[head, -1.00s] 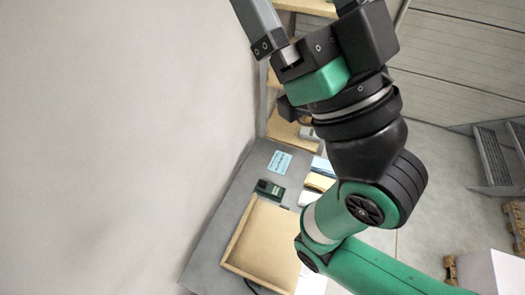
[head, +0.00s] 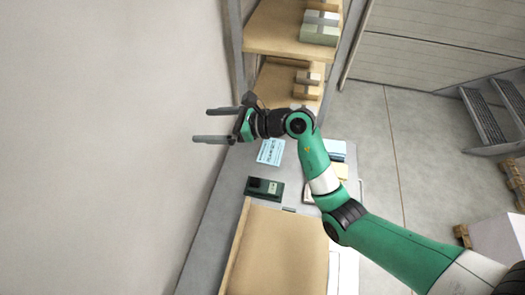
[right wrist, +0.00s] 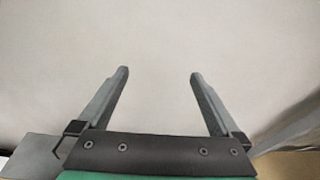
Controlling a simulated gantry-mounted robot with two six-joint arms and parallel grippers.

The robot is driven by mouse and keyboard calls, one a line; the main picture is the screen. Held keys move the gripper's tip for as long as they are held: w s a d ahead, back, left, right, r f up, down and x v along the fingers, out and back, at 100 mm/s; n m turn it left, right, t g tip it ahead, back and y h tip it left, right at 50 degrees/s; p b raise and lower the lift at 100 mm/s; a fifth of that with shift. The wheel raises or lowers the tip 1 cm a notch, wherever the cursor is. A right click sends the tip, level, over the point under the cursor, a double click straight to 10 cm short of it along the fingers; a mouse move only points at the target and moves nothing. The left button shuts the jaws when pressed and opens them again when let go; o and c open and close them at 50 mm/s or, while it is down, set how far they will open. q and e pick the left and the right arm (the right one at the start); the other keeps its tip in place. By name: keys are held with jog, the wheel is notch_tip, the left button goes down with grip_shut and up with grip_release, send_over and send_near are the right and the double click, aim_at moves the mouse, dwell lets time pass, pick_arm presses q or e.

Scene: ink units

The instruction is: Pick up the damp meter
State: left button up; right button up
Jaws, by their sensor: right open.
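A small dark device with a green body, which looks like the damp meter (head: 264,187), lies on the grey bench near the upper edge of a tan board. My right gripper (head: 202,125) is open and empty, above and left of the device in the head view, its two grey fingers pointing left toward the pale wall. In the right wrist view the open fingers (right wrist: 159,73) have only the blank wall between them, and the device does not show. My left gripper is not in view.
A blue printed card (head: 271,152) lies on the bench above the device. The tan board (head: 275,250) fills the lower bench. Shelves with boxes (head: 320,28) stand at the top. The pale wall (head: 100,150) borders the bench on the left.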

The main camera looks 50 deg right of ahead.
jog(key=s+d+f+g+h+b, duration=0.1)
jog(key=s+d+f+g+h, duration=0.15)
jog(key=f, duration=0.75)
jog(key=s+d+f+g+h+b, duration=0.1)
jog(key=s+d+f+g+b, duration=0.2)
jog(key=f, duration=0.7)
jog(key=g+h, duration=0.2)
jog(key=g, duration=0.2)
send_near(260, 182)
jog(key=b+x, duration=0.1)
jog(key=x, duration=0.2)
jog(key=b+x, duration=0.1)
jog(key=x, duration=0.1)
jog(key=shift+s+a+f, duration=0.1)
jog(key=shift+a+f, duration=0.05)
jog(key=shift+f, duration=0.55)
jog(key=b+x, duration=0.1)
jog(key=x, duration=0.1)
jog(key=b+x, duration=0.2)
jog(key=x, duration=0.1)
jog(key=shift+w+a+b, duration=0.15)
jog(key=shift+w+b, duration=0.15)
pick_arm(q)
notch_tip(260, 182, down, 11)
pick_arm(e)
jog(key=shift+y, duration=0.25)
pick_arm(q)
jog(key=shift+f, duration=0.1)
pick_arm(e)
jog(key=shift+c, duration=0.3)
